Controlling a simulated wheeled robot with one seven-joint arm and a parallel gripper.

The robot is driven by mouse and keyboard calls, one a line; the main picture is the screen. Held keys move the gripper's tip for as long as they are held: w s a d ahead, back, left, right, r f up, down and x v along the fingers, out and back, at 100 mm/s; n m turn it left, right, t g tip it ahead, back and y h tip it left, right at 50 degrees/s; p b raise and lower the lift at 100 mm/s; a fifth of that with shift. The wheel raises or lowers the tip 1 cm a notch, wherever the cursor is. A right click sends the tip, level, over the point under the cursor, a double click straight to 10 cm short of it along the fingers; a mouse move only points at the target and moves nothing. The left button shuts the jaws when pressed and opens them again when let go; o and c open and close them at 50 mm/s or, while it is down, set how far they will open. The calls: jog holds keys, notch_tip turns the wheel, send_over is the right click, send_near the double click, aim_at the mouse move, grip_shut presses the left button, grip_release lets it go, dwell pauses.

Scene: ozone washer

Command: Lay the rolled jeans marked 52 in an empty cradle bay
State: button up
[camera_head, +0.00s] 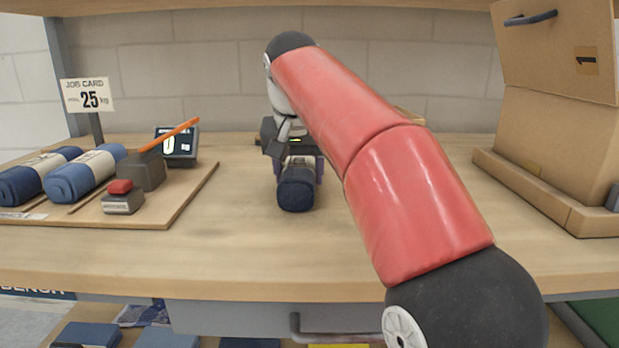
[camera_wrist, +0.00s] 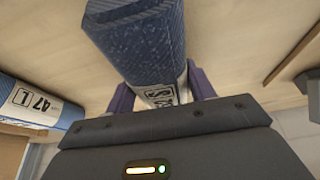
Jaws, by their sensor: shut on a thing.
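My gripper (camera_head: 297,168) is shut on a rolled pair of dark blue jeans (camera_head: 297,192) near the middle of the bench. In the wrist view, the purple fingers of my gripper (camera_wrist: 162,92) lie on both sides of the held roll (camera_wrist: 140,45). Its white label band is partly hidden by the gripper, and the visible marking looks like 52. I cannot tell whether the roll touches the bench. I cannot clearly make out an empty cradle bay.
A wooden board (camera_head: 165,212) at the left bears a grey block (camera_head: 142,172) with an orange stick, and a red-topped block (camera_head: 122,203). A small display (camera_head: 178,150) stands behind. A large brown box (camera_head: 555,140) stands right. Bench in front of the held roll is clear.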

jog(key=o, duration=1.2)
jog(key=shift+f, duration=0.1)
jog(key=shift+o, duration=0.2)
jog(key=shift+a+f+b, duration=0.1)
jog(key=shift+b, duration=0.2)
